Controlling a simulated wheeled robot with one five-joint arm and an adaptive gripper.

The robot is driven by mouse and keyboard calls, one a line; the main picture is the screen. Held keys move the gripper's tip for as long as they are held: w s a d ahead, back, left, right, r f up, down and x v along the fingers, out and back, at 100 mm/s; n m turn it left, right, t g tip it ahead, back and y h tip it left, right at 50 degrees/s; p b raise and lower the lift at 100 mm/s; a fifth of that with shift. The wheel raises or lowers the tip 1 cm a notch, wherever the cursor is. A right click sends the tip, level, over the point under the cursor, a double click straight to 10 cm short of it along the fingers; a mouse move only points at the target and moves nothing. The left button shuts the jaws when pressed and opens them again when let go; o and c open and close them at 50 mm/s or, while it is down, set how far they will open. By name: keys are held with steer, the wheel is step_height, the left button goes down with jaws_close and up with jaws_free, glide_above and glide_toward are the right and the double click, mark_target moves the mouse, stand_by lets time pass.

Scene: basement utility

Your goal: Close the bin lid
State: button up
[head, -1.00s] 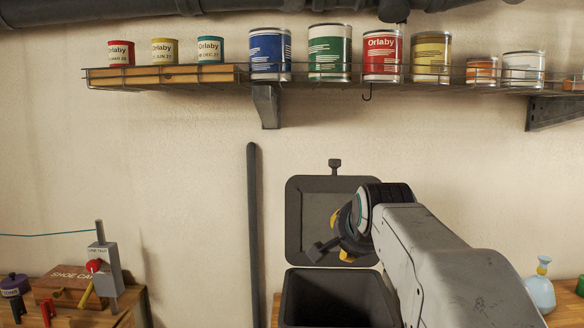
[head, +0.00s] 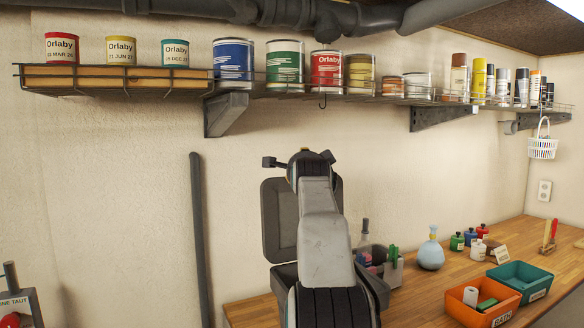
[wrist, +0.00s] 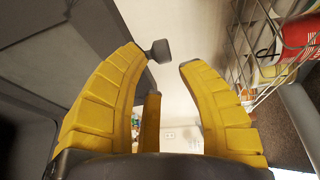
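The bin lid (head: 279,225) is a dark grey panel standing upright and open against the wall, behind the bin (head: 284,275). My arm covers the lid's middle and much of the bin in the head view. My gripper (wrist: 167,58) has yellow fingers that are apart with nothing held between them. In the wrist view a dark knob (wrist: 158,50), apparently the lid's handle, shows at the fingertips, nearer the left one; I cannot tell whether they touch. Dark grey panels, apparently the lid (wrist: 95,35) and bin, fill the left side there. In the head view the fingers are mostly hidden behind my wrist, near the lid's top.
A wire shelf (head: 382,101) with paint cans runs above the bin; it shows close on the right in the wrist view. A wooden bench (head: 395,301) stands to the right with a blue flask (head: 431,254), an orange box (head: 478,304) and a teal box (head: 522,280).

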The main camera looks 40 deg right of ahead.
steer(key=p+x, duration=0.4)
steer(key=x, duration=0.1)
steer(key=shift+w+d+r+p, duration=0.1)
steer(key=shift+w+d+p, duration=0.1)
steer(key=shift+d+p, duration=0.2)
steer(key=shift+p+x, duration=0.5)
steer(key=shift+x, duration=0.25)
steer(key=shift+o, duration=0.3)
jaws_close()
